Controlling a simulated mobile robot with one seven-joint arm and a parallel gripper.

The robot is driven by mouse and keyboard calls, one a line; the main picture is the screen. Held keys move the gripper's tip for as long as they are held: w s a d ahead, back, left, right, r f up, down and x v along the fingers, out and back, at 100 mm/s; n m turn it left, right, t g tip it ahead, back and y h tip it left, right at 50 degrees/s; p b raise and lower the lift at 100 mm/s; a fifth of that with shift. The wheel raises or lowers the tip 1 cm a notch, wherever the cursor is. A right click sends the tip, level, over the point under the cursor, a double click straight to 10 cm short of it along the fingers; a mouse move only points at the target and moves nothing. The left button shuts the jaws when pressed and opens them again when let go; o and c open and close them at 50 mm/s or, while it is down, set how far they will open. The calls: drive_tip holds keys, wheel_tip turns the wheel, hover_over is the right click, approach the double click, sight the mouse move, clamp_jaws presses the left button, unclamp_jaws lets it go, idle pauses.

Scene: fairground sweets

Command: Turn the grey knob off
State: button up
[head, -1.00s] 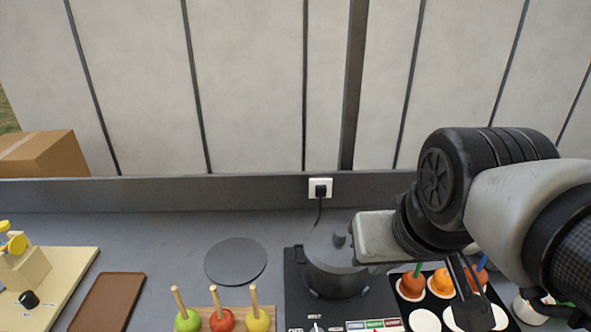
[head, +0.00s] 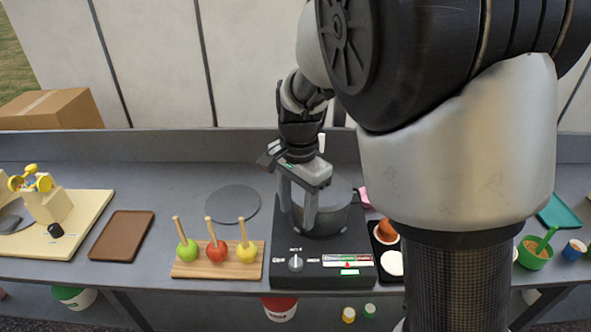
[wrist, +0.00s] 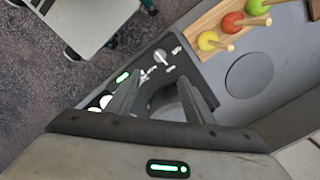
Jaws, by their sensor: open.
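The grey knob (head: 296,263) sits on the front panel of the black hob (head: 345,280), with small white print around it. Its pale pointer runs roughly front to back. It also shows in the wrist view (wrist: 160,57), beyond my fingertips. My gripper (head: 298,216) is open, fingers pointing down, over the dark pot on the hob, behind the knob and apart from it. Both fingers show in the wrist view (wrist: 162,84) with nothing held between them. The dark pot (head: 335,222) is partly hidden by my gripper.
A board (head: 190,268) with several apples on sticks stands just left of the hob. A grey disc (head: 232,204) lies behind it. A brown tray (head: 122,236) and a cream machine with a black knob (head: 55,230) are farther left. My arm hides much of the right side.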

sight(296, 262)
wheel_tip(296, 262, down, 18)
drive_tip(key=shift+w+a+f+b, duration=0.1)
drive_tip(key=shift+w+b, duration=0.05)
drive_tip(key=shift+b, duration=0.25)
drive_tip(key=c, duration=1)
drive_tip(key=shift+c, duration=0.2)
